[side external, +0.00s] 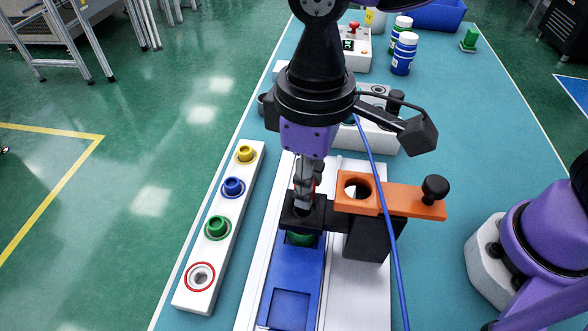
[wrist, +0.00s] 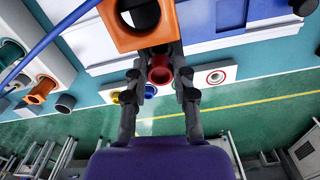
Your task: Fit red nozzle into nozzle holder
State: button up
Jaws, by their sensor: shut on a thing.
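My gripper (wrist: 160,78) is shut on the red nozzle (wrist: 160,69), which sits between the two fingertips in the wrist view. In the side view my gripper (side external: 304,198) points down at the left end of a black holder arm (side external: 325,214); its fingers mostly hide the nozzle there. An orange plate (side external: 405,199) with a round open hole is joined to this black piece, right of my gripper. The orange part also shows at the top of the wrist view (wrist: 113,24). I cannot tell whether the nozzle is inside the holder arm or just above it.
A white rack (side external: 187,299) at left holds yellow (side external: 245,154), blue (side external: 233,187) and green (side external: 217,227) nozzles and an empty red-ringed seat (side external: 200,277). A blue fixture (side external: 290,308) lies below the holder. A black knob (side external: 435,188) and blue cable (side external: 387,225) are at right.

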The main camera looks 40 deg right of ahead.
jog(key=shift+f, duration=0.2)
jog(key=shift+f, duration=0.65)
jog(key=shift+f, duration=0.2)
jog(key=shift+f, duration=0.35)
jog(key=shift+f, duration=0.3)
dwell(0.8)
jog(key=o, duration=1.2)
jog(key=shift+r, duration=0.1)
